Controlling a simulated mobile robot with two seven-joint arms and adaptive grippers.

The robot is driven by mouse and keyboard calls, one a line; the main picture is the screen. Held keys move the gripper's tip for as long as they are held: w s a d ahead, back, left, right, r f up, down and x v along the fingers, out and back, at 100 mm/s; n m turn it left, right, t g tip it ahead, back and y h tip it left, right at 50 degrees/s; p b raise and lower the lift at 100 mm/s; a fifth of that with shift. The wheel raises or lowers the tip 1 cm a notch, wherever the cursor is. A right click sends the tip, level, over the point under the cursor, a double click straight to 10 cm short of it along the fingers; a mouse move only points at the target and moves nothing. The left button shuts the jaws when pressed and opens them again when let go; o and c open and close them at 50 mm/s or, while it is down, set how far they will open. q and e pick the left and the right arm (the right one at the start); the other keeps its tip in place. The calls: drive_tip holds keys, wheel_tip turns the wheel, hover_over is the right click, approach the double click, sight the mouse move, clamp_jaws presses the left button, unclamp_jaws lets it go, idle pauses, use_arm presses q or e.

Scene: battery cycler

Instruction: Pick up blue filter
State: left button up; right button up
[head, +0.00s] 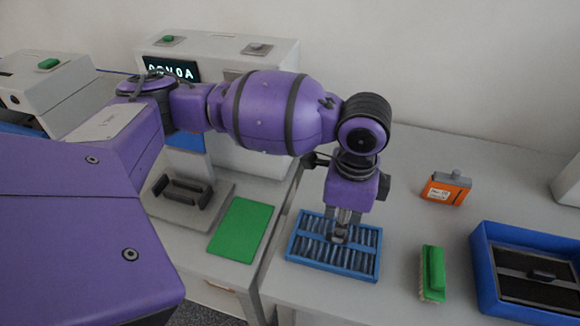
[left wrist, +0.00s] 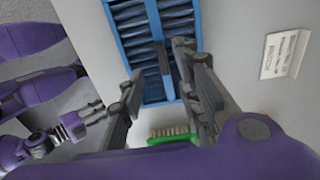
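The blue filter (head: 294,243) is a blue rectangular frame with rows of grey slats and a middle bar. It lies flat on the light grey table, and it also fills the upper middle of the left wrist view (left wrist: 148,30). My left gripper (head: 340,234) points down over the filter's middle. In the left wrist view its fingers (left wrist: 162,68) are apart on either side of the bar; whether they touch it I cannot tell. What seems to be my right gripper (left wrist: 95,112) shows small at the left of that view, its fingers hard to make out.
A green brush (head: 433,270) and a blue tray (head: 484,262) lie to the filter's right. A green mat (head: 241,230) and a grey machine (head: 240,160) stand to the left. Table is clear between filter and brush.

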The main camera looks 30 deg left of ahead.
use_arm(q)
drive_tip(key=shift+s+a+f, duration=0.1)
drive_tip(key=shift+f, duration=0.45)
drive_tip(key=f, duration=0.3)
drive_tip(key=shift+w+f, duration=0.3)
drive_tip(key=shift+f, duration=0.3)
drive_tip(key=shift+r, duration=0.1)
clamp_jaws()
use_arm(e)
drive_tip(key=shift+w, duration=0.3)
